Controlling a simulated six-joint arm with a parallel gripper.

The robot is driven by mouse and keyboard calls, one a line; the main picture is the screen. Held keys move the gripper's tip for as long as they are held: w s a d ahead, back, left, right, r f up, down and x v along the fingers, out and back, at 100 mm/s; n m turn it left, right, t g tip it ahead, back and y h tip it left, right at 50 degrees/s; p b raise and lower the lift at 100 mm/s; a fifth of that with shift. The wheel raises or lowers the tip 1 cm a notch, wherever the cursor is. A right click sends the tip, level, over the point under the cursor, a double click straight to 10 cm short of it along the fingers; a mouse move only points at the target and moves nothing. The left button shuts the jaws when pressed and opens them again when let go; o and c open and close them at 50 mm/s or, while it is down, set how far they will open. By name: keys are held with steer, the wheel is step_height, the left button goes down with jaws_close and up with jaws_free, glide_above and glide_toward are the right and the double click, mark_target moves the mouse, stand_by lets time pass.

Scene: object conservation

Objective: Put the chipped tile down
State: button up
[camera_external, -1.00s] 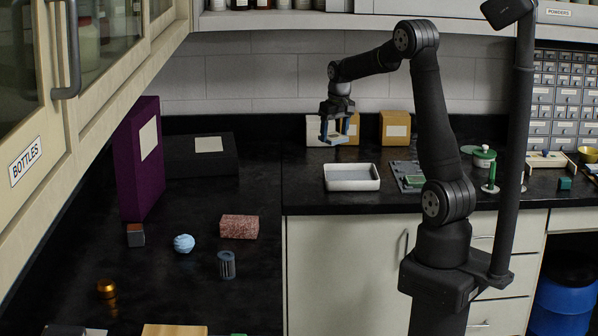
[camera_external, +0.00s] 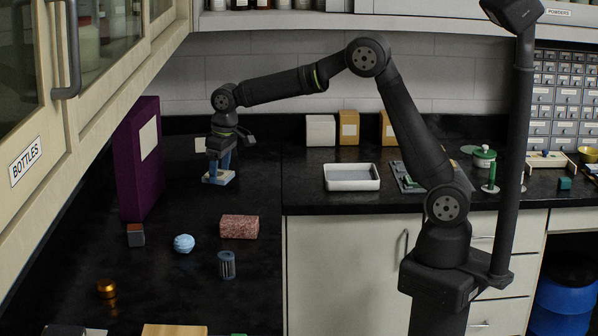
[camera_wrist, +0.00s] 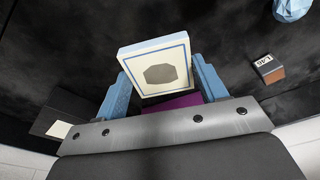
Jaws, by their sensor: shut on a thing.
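My gripper (camera_external: 219,172) is over the left counter, in front of the dark box. It is shut on the chipped tile (camera_external: 218,179), a white square piece that shows low between the blue fingers. In the wrist view the tile (camera_wrist: 144,58) has a cream face, a blue border line and a grey irregular patch in the middle. The gripper (camera_wrist: 160,90) has a blue finger on either side of it. I cannot tell whether the tile touches the counter. No chip in its edge is clear.
A tall purple box (camera_external: 140,185) stands left of my gripper, and a dark box (camera_external: 185,160) behind it. Nearer lie a small grey-brown block (camera_external: 136,236), a light blue ball (camera_external: 184,243), a speckled pink block (camera_external: 239,227) and a ribbed cylinder (camera_external: 226,265). Bare counter lies between.

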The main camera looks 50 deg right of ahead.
steer(key=s+a+n, duration=0.2)
steer(key=s+a, duration=0.4)
steer(key=a, duration=0.6)
steer(key=n, duration=0.2)
glide_above(168, 283)
steer(key=f, duration=0.7)
steer(key=shift+s+d+f, duration=0.1)
steer(key=shift+s+d, duration=0.15)
steer(key=shift+d, duration=0.05)
steer(key=shift+a+f, duration=0.2)
steer(key=shift+f, duration=1.9)
steer(key=shift+f, duration=0.1)
steer(key=o, duration=1.1)
steer(key=r, duration=0.4)
steer(key=s+d+r, duration=0.1)
steer(key=r, duration=0.7)
steer(key=shift+s+d, duration=0.2)
